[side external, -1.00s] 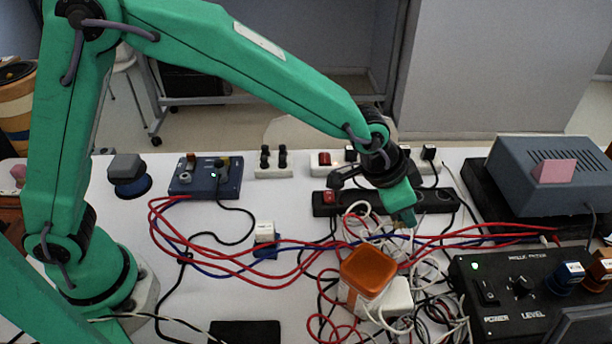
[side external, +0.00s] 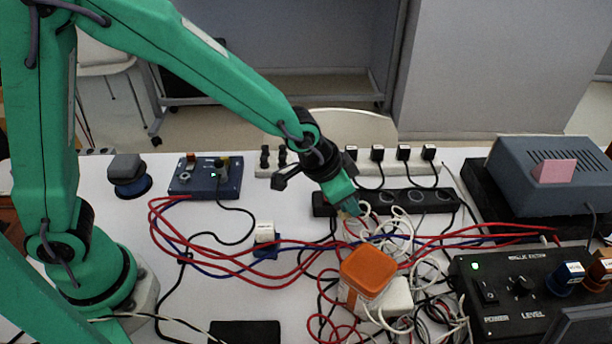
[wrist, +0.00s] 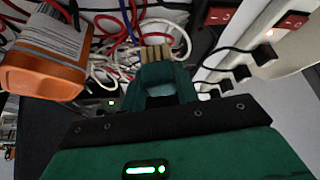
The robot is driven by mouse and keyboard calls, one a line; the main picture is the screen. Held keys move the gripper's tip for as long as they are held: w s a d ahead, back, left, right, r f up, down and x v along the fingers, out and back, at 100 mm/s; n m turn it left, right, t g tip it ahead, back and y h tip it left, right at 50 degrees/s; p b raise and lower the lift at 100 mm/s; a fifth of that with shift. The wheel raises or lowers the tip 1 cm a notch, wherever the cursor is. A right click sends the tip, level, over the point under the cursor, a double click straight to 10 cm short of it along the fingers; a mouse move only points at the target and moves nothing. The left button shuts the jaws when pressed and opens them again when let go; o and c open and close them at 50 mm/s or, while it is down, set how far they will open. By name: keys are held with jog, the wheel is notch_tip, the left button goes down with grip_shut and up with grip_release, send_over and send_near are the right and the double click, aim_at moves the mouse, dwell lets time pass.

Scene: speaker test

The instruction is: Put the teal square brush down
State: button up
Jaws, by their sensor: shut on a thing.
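My gripper (side external: 346,200) hangs over the cable tangle, just in front of the black power strip, and points down. In the wrist view my gripper (wrist: 160,82) is shut on the teal square brush (wrist: 155,54); its tan bristles stick out past the fingertips, and its body is mostly hidden between the fingers. In the side view only a small tan tip of the brush (side external: 344,213) shows under the fingers. Loose white and red cables lie right below it. I cannot tell whether the bristles touch them.
An orange-topped white box (side external: 367,270) stands in front of the gripper among cables (side external: 395,240). The black power strip (side external: 390,202) lies behind. A black control box (side external: 520,295) and a grey-blue unit (side external: 550,180) are at right. Bare white table (side external: 205,285) lies left.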

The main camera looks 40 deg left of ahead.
jog(key=shift+f, duration=4.25)
jog(key=shift+f, duration=0.15)
jog(key=o, duration=1)
jog(key=shift+c, duration=0.2)
jog(key=shift+v, duration=1.15)
jog(key=v, duration=1)
jog(key=shift+w, duration=0.1)
